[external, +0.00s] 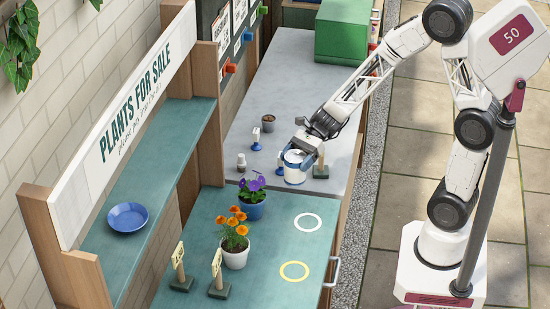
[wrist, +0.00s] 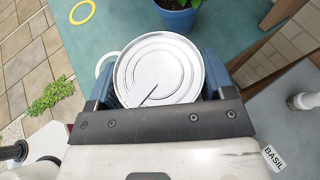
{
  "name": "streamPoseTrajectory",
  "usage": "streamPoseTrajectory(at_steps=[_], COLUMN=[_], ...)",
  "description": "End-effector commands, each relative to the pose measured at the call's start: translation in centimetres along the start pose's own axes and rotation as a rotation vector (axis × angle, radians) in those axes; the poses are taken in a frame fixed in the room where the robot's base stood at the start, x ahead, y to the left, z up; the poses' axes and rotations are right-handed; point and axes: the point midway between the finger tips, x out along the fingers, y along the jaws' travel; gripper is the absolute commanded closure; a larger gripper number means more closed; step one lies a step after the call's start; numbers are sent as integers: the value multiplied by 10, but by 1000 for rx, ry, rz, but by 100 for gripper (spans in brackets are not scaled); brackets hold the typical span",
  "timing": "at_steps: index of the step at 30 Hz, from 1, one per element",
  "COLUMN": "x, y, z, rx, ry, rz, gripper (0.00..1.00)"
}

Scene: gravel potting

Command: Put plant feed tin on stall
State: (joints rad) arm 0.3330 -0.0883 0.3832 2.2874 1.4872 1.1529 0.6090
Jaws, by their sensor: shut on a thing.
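The plant feed tin (external: 295,168) is a white cylinder with a blue band, and its round ringed lid (wrist: 160,72) faces the wrist camera. My gripper (external: 306,150) is shut on the tin, with a blue finger on either side of it (wrist: 156,88). The tin is upright near the front edge of the grey bench; I cannot tell its exact height. The teal stall (external: 265,215) lies in front of the bench. It bears a white ring (external: 308,222) and a yellow ring (external: 294,271). The tin hides part of the white ring (wrist: 101,62) in the wrist view.
On the stall are a purple-flowered blue pot (external: 251,211), an orange-flowered white pot (external: 235,258) and two label stands (external: 180,270). A blue plate (external: 127,216) rests on the side shelf. A label stand (external: 321,168) is close to the tin. The stall is clear around both rings.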

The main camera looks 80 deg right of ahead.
Motion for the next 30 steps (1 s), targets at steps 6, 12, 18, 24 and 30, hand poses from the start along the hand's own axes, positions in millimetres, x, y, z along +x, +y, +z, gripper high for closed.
streamPoseTrajectory(at_steps=[6,12,18,24,30], x=[28,50,67,81,90], y=[44,84,125,167,208], z=[13,23,30,35,38], rx=[-36,-67,-98,-129,-159], ry=[0,-1,-2,-2,-1], rz=[85,159,233,309,381], gripper=[60,60,60,60,60])
